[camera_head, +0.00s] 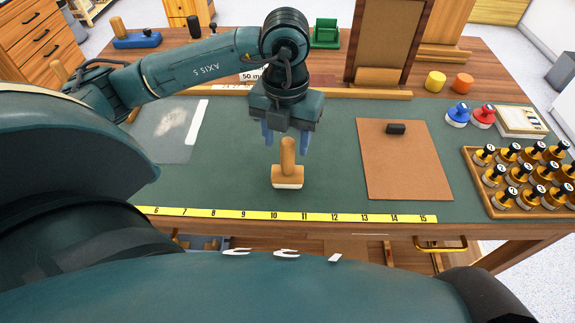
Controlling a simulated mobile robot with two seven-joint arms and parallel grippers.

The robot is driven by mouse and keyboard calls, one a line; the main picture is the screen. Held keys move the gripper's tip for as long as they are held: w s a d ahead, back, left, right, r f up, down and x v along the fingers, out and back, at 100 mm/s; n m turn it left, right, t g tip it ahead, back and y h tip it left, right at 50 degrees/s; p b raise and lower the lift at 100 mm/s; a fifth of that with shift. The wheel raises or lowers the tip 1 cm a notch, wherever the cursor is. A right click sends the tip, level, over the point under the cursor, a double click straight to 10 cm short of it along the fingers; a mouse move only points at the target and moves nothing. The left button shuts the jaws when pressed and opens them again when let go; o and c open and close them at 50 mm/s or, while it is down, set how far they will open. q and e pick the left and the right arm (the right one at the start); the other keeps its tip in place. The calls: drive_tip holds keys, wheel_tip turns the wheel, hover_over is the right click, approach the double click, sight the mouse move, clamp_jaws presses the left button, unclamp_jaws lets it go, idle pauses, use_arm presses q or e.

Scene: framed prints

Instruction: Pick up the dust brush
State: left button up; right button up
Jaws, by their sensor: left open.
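The dust brush (288,165) stands upright on the green mat (330,190), with a wooden handle on top and a pale base at the bottom. My left gripper (286,137) is open, its blue fingers pointing down on either side of the top of the handle or just behind it; I cannot tell the exact depth. The brush is not visibly held. My right gripper is not in view.
A brown board (405,175) with a small black block (396,129) lies right of the brush. A wooden tray (482,195) of several bottles is at the far right. A yellow ruler (290,215) runs along the front edge. An upright frame (385,40) stands behind.

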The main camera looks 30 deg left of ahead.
sight(287, 154)
use_arm(q)
drive_tip(key=shift+w+f+p, duration=0.1)
drive_tip(key=shift+f+p, duration=0.3)
drive_tip(key=shift+f, duration=2)
drive_tip(key=c, duration=1.1)
